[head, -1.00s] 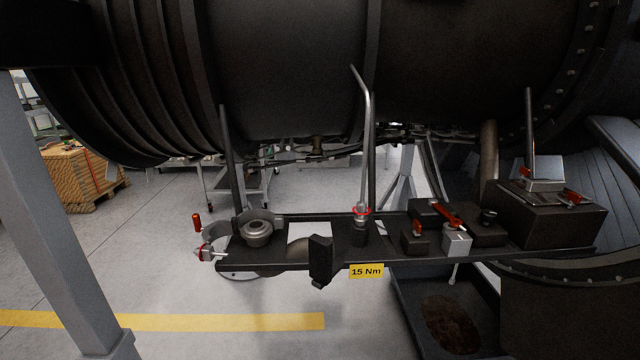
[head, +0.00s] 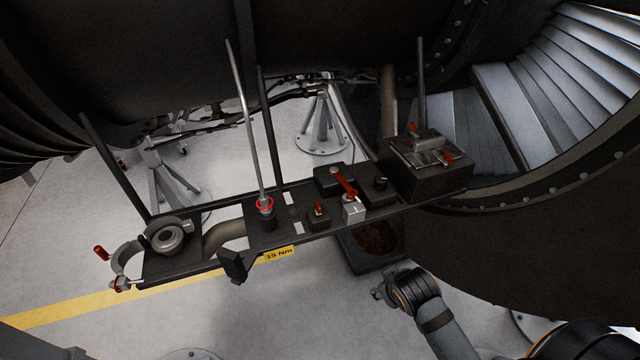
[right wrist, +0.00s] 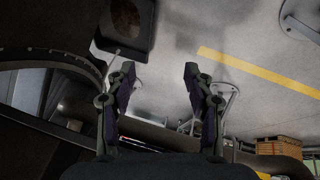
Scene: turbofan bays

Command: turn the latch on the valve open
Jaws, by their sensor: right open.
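A rack of fittings hangs under the engine in the head view. On it a pale block (head: 353,209) carries a long red lever (head: 345,184) that slants up to the left. A small dark block beside it has a short red handle (head: 318,208). A larger dark box (head: 427,176) at the right end has red latches (head: 446,158) on top. I cannot tell for certain which of these is the valve latch. My right gripper (right wrist: 158,75) is open and empty in the right wrist view, with floor between its fingers. My left gripper is not in view.
A clamp ring with a red handle (head: 101,252) sits at the rack's left end. Thin upright rods (head: 246,125) rise from the rack. A dark tray (head: 378,241) stands below it; it also shows in the right wrist view (right wrist: 149,40). Open floor lies in front.

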